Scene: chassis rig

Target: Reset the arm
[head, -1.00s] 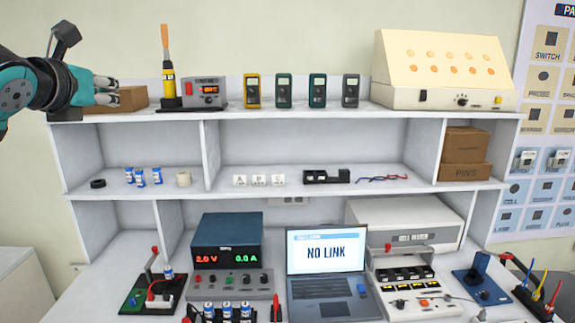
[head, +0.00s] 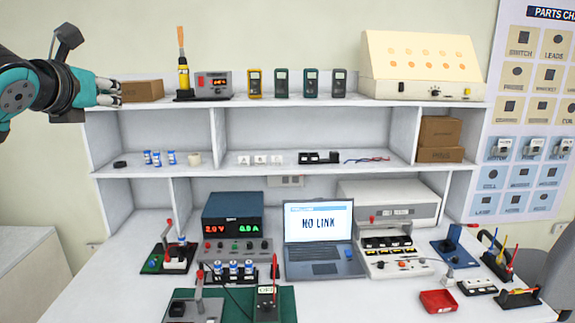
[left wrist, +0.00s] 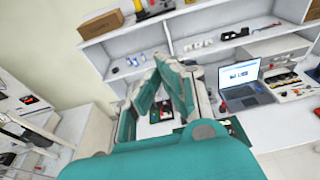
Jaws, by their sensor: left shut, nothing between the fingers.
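My left gripper (head: 110,91) is raised at the upper left in the head view, in front of the left end of the top shelf, near a brown cardboard box (head: 143,91). Its fingers are shut with nothing between them. In the left wrist view, the teal and grey fingers (left wrist: 172,82) come together over the bench. My right gripper does not show in either view.
A white shelf unit (head: 290,174) stands on the bench. A parts chart (head: 530,110) hangs at right.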

